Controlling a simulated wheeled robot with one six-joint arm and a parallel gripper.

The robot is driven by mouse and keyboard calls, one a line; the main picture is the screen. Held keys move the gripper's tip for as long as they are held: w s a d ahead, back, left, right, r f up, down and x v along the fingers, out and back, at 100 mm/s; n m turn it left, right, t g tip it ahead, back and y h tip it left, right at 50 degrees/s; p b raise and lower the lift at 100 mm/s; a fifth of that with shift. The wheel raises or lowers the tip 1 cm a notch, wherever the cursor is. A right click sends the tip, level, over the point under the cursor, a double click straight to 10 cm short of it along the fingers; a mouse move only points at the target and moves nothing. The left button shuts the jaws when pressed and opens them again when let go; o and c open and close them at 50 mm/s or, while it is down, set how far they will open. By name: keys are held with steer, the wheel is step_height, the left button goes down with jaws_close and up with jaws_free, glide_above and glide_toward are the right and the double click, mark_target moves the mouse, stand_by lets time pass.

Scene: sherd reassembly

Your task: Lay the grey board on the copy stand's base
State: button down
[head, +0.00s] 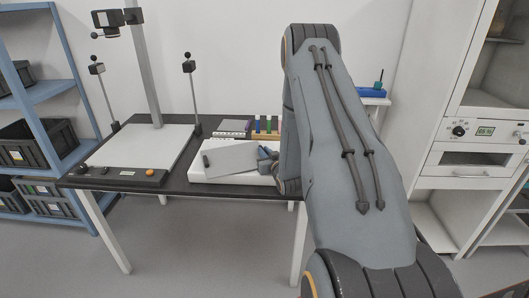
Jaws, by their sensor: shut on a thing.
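The grey board (231,158) is a flat light-grey panel, slightly tilted, over a white slab or tray (222,179) on the dark table. I cannot tell whether it touches the white thing. My gripper (263,156) is shut on the board's right edge; its fingers are small and partly hidden by my arm. The copy stand's base (150,147) is a pale flat panel to the left of the board, with nothing lying on it. The stand's column (147,70) rises at its back edge.
A camera head (109,24) hangs on the column; lamps stand left (97,69) and right (189,64) of the base. A control strip (124,177) lies in front. Coloured upright items (268,125) and a grey box (232,127) stand behind the board. Shelves are at far left.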

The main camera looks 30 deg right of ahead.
steer(key=shift+f, duration=0.1)
steer(key=c, duration=2.2)
jaws_free()
steer(key=shift+f, duration=0.1)
steer(key=o, duration=0.4)
steer(key=shift+o, duration=0.2)
